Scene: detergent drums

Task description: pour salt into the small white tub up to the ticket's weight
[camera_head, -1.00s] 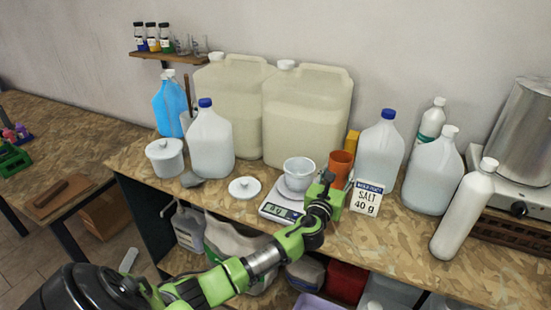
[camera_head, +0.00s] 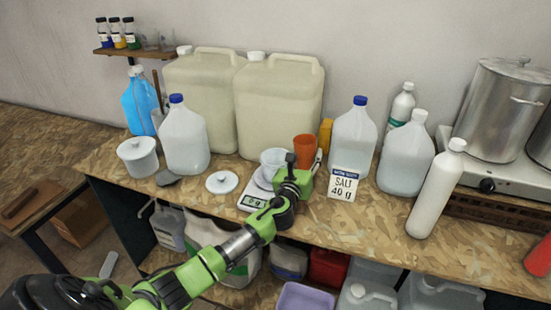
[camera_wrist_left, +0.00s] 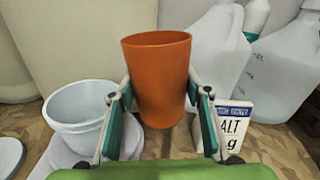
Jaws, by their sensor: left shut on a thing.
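My left gripper (camera_head: 304,166) is shut on an orange cup (camera_head: 305,147). In the left wrist view the cup (camera_wrist_left: 158,82) stands upright between the two fingers (camera_wrist_left: 161,92). I cannot tell what is in it or whether its base is off the table. The small white tub (camera_head: 272,161) sits on the scale (camera_head: 252,197), just left of the cup and apart from it. It also shows in the wrist view (camera_wrist_left: 78,112). The scale's display seems to read 0 g. The salt ticket (camera_head: 343,185) says 40 g and stands right of my gripper. My right gripper is not in view.
A white lid (camera_head: 222,182) lies left of the scale. Large canisters (camera_head: 279,108) are behind. Jugs and a white bottle (camera_head: 437,190) stand to the right, near a hot plate (camera_head: 510,180).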

